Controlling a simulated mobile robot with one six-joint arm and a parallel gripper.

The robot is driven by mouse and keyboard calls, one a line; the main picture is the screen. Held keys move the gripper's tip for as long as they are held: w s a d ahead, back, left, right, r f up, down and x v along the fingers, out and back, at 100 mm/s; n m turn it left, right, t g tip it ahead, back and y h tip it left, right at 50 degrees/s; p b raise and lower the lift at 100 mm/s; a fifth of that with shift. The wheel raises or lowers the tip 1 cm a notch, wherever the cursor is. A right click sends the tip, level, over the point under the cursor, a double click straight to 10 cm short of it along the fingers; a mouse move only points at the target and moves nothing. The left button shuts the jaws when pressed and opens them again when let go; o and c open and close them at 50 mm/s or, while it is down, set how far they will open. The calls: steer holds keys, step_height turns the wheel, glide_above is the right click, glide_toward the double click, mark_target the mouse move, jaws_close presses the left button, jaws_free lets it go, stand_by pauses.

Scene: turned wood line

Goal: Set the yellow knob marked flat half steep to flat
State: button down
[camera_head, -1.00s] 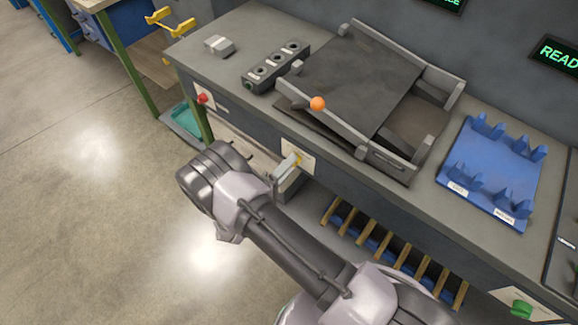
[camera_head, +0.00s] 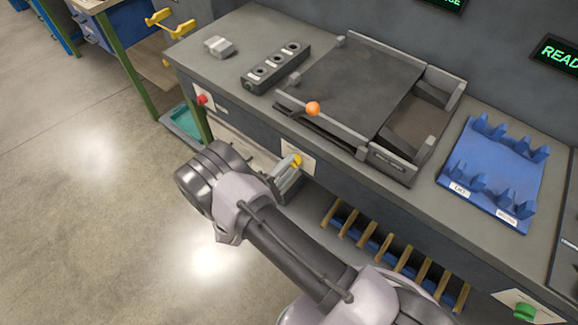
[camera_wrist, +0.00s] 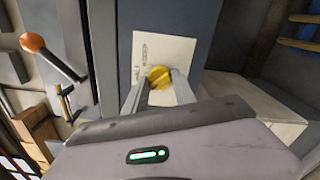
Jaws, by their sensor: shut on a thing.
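The yellow knob (camera_head: 297,159) sits on a pale plate on the front of the grey bench. It also shows in the wrist view (camera_wrist: 160,76), between the two fingers of my gripper (camera_wrist: 158,84). The gripper is shut on the knob. The plate (camera_wrist: 182,45) carries small lettering, too small and turned to read, so which mark the knob points to cannot be told. In the head view my gripper (camera_head: 286,172) reaches the knob from the front, partly hidden by my wrist.
Above the knob, a dark deck (camera_head: 350,85) with an orange ball-ended lever (camera_head: 313,108) lies on the bench. A red button (camera_head: 202,99) is to the left, a blue rack (camera_head: 492,175) to the right. Wooden slats (camera_head: 385,250) lie below. The floor at left is clear.

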steer(key=c, duration=1)
jaws_free()
steer(key=p+v, duration=0.3)
steer(key=v, duration=1.4)
steer(key=shift+s+a, duration=0.2)
